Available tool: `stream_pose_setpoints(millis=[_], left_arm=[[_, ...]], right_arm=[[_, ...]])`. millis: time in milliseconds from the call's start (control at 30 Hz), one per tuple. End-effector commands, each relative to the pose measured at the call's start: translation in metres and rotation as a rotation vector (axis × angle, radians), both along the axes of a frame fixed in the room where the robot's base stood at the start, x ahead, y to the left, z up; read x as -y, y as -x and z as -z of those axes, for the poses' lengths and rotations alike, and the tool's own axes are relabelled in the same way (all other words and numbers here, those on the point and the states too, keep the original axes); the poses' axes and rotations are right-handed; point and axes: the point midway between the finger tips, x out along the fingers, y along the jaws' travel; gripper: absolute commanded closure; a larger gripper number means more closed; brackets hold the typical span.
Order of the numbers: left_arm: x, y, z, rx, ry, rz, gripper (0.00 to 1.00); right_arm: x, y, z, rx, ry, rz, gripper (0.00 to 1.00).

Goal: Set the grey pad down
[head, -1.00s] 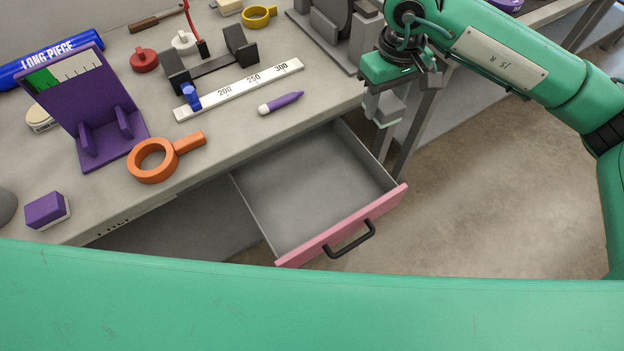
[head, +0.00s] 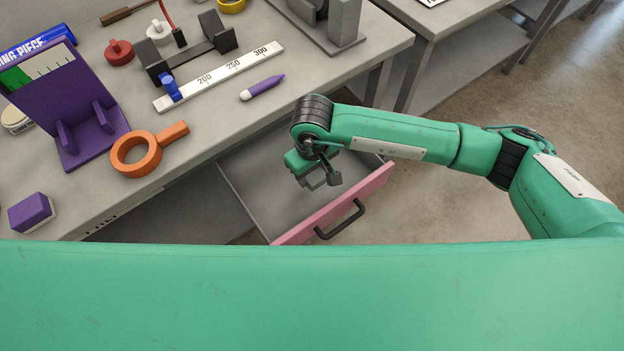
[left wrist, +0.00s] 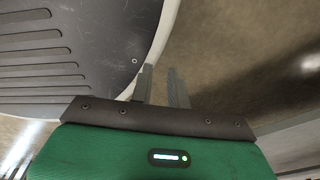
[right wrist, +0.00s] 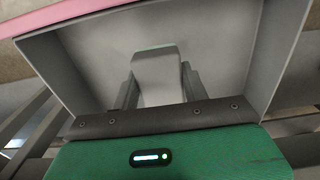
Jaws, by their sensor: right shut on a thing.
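My right gripper (head: 318,182) is over the open drawer (head: 258,192) in the head view. In the right wrist view the right gripper (right wrist: 158,88) is shut on the grey pad (right wrist: 157,70), with one finger on each side of it. The pad is above the bare grey drawer floor (right wrist: 100,55); the gap to the floor is hard to judge. In the head view the pad is mostly hidden by the gripper. My left gripper (left wrist: 162,88) shows only in the left wrist view, with its fingers apart and nothing between them.
The drawer has a pink front (head: 335,208) with a black handle (head: 342,219). The workbench above holds an orange ring clamp (head: 137,154), a purple stand (head: 70,118), a white ruler (head: 222,76) and a purple marker (head: 262,87). The drawer looks otherwise empty.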

Motion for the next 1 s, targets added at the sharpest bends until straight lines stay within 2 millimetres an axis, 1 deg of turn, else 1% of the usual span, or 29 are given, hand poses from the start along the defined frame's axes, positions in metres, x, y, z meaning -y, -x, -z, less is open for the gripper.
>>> stream_pose_setpoints(millis=[33,167,267,333,467,533,667,967,1000], left_arm=[[0.0,0.004,-0.001,-0.005,0.0,0.0,0.83],[0.0,0.01,0.001,-0.009,0.0,0.001,0.83],[0.001,0.011,0.0,-0.01,0.002,0.001,0.83],[0.002,0.01,-0.001,-0.008,0.003,0.0,0.83],[0.004,0.01,-0.004,-0.006,0.006,0.002,0.83],[0.004,0.013,-0.003,-0.011,0.005,0.002,0.83],[0.003,0.018,-0.001,-0.017,0.003,0.002,0.83],[0.002,0.014,0.003,-0.016,0.002,0.002,0.83],[0.001,0.012,0.002,-0.014,0.001,0.003,0.83]], right_arm=[[0.0,0.001,0.008,-0.002,0.0,0.0,0.73],[0.0,0.0,0.02,0.0,0.0,0.0,0.73],[-0.001,0.0,0.026,-0.001,-0.001,-0.001,0.73],[0.0,0.0,0.033,-0.001,0.0,-0.001,0.73],[0.0,0.001,0.054,-0.003,0.0,0.0,0.73],[0.0,0.0,0.062,-0.002,0.0,0.001,0.73],[0.0,0.0,0.065,0.002,-0.001,-0.001,0.73],[0.0,0.0,0.068,0.002,-0.001,-0.001,0.73],[0.0,0.0,0.068,0.001,-0.001,-0.001,0.53]])
